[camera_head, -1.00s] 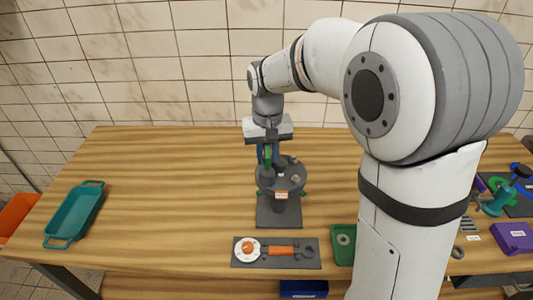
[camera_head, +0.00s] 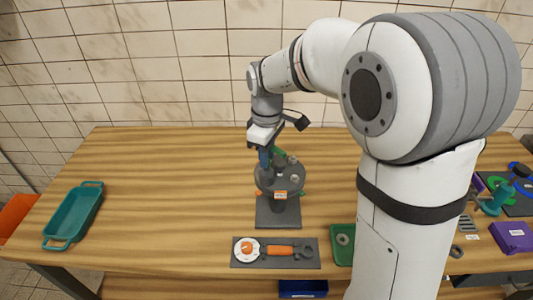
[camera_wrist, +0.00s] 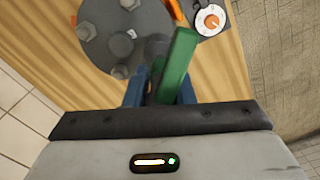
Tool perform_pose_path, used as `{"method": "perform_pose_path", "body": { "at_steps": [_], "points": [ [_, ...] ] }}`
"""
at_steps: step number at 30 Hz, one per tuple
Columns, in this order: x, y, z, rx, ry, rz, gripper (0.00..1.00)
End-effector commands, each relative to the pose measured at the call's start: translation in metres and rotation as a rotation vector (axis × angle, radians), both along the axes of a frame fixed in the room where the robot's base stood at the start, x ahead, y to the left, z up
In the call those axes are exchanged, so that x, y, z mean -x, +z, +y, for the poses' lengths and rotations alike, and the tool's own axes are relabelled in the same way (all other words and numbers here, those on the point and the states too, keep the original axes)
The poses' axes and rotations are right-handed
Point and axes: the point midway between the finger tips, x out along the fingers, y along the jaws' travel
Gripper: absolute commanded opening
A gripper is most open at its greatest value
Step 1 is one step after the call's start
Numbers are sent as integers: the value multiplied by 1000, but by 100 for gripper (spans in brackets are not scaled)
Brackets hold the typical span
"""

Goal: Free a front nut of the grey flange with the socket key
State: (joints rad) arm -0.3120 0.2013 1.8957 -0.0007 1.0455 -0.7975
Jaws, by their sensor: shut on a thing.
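The grey flange (camera_head: 285,178) is a round disc on a dark stand near the middle of the table. Several nuts show on its face; one is the nut (camera_wrist: 122,72) in the wrist view. My gripper (camera_head: 264,160) is over the flange's left side, its blue fingers shut on the socket key. The key has a green bar handle (camera_wrist: 178,62) and a dark shaft (camera_wrist: 155,46), which points down at the flange rim. The green handle also shows in the head view (camera_head: 279,152). The key's lower end is hidden, so I cannot tell whether it sits on a nut.
A grey mat (camera_head: 240,262) in front holds an orange-handled tool (camera_head: 280,250) and a white dial (camera_head: 247,250). A green tray (camera_head: 335,256) is beside it. A teal tray (camera_head: 75,215) stands at the left, a purple box (camera_head: 513,237) at the right. The table left of the flange is clear.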

Motion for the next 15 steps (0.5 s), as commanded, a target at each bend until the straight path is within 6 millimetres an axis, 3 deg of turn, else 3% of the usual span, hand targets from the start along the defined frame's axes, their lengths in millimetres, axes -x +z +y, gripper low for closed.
{"method": "perform_pose_path", "body": {
  "at_steps": [15],
  "points": [
    [0,5,-1,0,4,-1,0]
  ]
}}
